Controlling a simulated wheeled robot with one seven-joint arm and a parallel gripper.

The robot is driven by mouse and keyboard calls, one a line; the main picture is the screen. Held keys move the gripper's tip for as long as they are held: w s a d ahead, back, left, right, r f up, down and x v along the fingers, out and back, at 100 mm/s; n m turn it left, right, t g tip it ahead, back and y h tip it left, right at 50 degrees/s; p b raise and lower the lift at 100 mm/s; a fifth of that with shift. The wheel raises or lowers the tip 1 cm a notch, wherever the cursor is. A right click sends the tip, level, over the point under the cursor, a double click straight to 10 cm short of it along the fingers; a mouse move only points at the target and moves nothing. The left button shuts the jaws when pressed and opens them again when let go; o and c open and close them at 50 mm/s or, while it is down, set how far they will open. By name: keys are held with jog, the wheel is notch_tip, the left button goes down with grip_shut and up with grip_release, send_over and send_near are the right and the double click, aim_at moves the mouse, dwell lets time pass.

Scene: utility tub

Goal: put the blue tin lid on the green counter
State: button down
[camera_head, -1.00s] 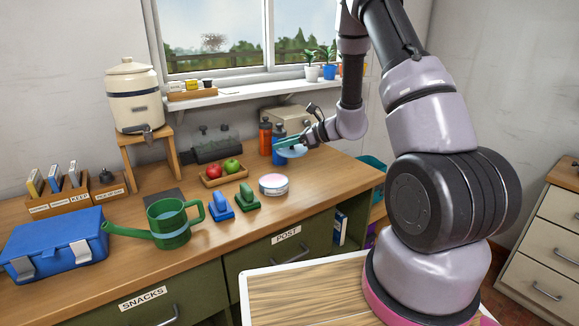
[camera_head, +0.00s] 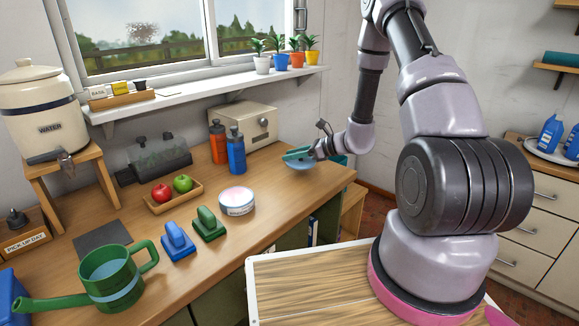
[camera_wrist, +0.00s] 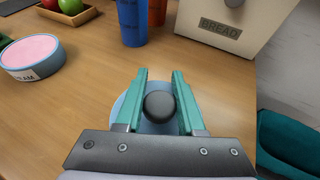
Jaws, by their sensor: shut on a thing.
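The blue tin lid (camera_head: 300,165) is a light blue disc with a dark round knob, near the right end of the counter. My gripper (camera_head: 298,155) has teal fingers shut on the knob. In the wrist view the knob sits between the fingertips (camera_wrist: 159,95), and the lid's blue disc (camera_wrist: 120,106) is partly hidden under them. The green counter has a bare wooden top (camera_head: 262,212) and green fronts (camera_head: 290,237). The lid is over or on this top; I cannot tell if it touches.
A round tin with a pink top (camera_head: 237,201), blue bottle (camera_head: 236,151), orange bottle (camera_head: 218,142) and bread box (camera_head: 245,122) stand nearby. A fruit tray (camera_head: 176,198) is farther left. A teal bin (camera_wrist: 289,142) lies beyond the counter's right edge. Wood around the lid is clear.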

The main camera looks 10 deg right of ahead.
aim_at(292, 171)
jog(key=shift+f, duration=2)
jog(key=c, duration=0.5)
grip_release()
jog(key=shift+f, duration=0.1)
